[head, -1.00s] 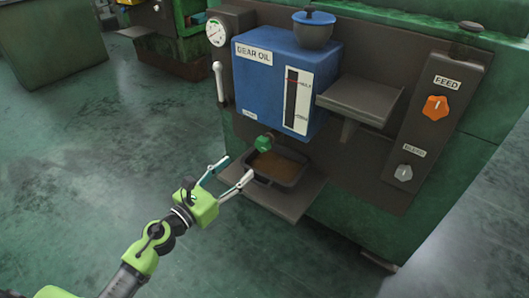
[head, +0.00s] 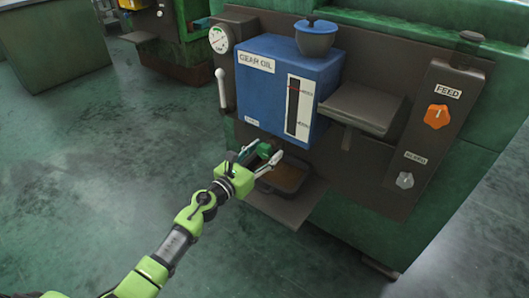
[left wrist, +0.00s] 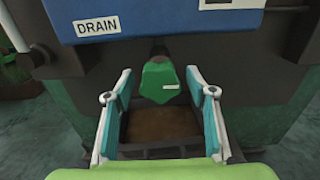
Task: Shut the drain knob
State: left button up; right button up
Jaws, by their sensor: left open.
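The green drain knob (left wrist: 160,82) shows in the left wrist view below the blue gear oil tank (head: 275,85) and its DRAIN label (left wrist: 97,30). A short white mark on the knob lies nearly level, to its right side. My left gripper (left wrist: 160,98) is open, with one finger on each side of the knob and visible gaps between. In the head view my left gripper (head: 258,153) largely hides the knob. My right gripper is not in view.
A dark tray (head: 284,180) of brown oil sits on a shelf (head: 280,208) below the knob. A grey ledge (head: 362,105), an orange FEED knob (head: 436,116) and a grey knob (head: 404,180) are to the right. A white-handled lever (head: 221,88) is at left.

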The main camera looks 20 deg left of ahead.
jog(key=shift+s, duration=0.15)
pick_arm(q)
jog(key=c, duration=1.1)
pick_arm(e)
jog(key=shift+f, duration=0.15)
